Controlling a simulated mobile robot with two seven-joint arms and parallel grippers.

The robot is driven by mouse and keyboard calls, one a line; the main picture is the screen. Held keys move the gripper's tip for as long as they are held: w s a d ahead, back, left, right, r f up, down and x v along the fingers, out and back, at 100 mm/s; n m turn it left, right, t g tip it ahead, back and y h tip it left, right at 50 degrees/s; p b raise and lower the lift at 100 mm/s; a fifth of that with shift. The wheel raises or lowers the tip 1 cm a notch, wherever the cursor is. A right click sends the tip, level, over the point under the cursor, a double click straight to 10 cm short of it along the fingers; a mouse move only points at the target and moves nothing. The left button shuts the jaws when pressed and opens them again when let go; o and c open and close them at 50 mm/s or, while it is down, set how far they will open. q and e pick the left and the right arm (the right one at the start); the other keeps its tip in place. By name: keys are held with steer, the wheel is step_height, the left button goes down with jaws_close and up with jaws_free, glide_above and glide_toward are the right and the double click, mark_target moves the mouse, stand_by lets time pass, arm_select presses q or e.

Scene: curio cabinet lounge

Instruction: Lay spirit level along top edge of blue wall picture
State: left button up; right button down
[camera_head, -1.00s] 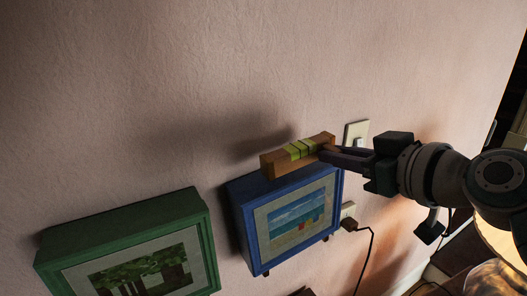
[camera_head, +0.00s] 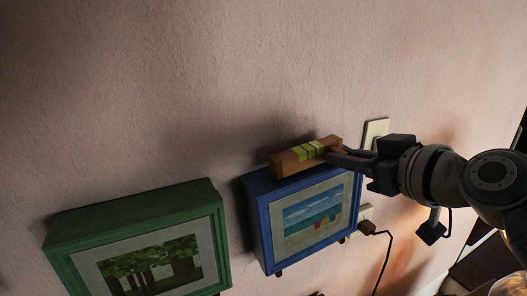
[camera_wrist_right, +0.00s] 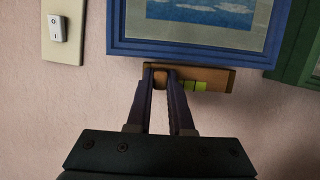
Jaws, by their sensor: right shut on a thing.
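The spirit level (camera_head: 288,163) is a short wooden bar with yellow-green bands in its middle. My right gripper (camera_head: 333,155) is shut on its right end, and it comes in from the right. The level lies over the top of the blue wall picture (camera_head: 265,236), roughly along its top edge. I cannot tell whether it touches the frame. The wrist view shows the level (camera_wrist_right: 218,79) along the blue frame's edge (camera_wrist_right: 180,49), with my right fingertips (camera_wrist_right: 164,72) on it. My left gripper is not in view.
A green-framed picture (camera_head: 222,250) hangs left of the blue one. A light switch (camera_head: 377,130) is on the wall behind my right gripper; it also shows in the wrist view (camera_wrist_right: 58,28). A plug with a black cord (camera_head: 368,228) is right of the blue picture. The wall above is bare.

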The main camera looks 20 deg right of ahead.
steer(key=shift+f+b, duration=0.25)
steer(key=shift+b, duration=0.05)
steer(key=c, duration=0.7)
jaws_free()
steer(key=shift+c, duration=0.2)
steer(key=shift+s, duration=0.15)
